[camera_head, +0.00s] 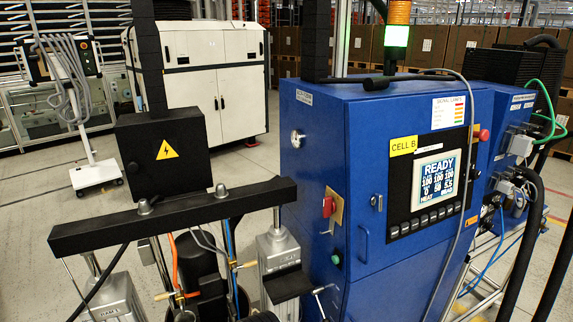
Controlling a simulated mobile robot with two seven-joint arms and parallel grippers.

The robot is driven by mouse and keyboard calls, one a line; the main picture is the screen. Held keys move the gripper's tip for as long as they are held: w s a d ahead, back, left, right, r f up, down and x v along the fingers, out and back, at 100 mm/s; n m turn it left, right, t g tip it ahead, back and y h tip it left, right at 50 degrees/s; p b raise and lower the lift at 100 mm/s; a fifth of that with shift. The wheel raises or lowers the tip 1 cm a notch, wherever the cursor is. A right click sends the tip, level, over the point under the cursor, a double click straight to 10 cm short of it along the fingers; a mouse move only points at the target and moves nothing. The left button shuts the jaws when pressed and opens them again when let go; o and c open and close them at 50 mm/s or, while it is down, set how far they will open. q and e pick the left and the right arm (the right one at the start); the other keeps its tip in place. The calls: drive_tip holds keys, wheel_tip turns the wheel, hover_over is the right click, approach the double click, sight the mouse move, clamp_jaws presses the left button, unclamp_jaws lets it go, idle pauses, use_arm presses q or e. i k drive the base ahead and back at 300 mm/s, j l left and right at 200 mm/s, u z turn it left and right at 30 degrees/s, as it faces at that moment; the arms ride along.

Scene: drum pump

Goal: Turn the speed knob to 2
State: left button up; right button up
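A blue control cabinet (350,130) stands at the centre right, with a screen (438,178) reading READY on its front and a row of buttons below. On its left side are a round silver fitting (297,138), a red rotary switch (328,207) on a yellowish plate, and a small green button (336,259). No dial marked as speed, and no numbers around one, can be read. I cannot tell which control is the speed knob. Neither of my grippers shows in this view.
The drum pump's black crossbar (175,215) and posts stand in the left foreground, close to the cabinet's left side. A black box (163,150) with a warning sign stands behind the bar. Hoses hang at the right edge. Open floor (40,210) lies at left.

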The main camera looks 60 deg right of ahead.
sight(474, 174)
drive_tip(key=z, duration=2.9)
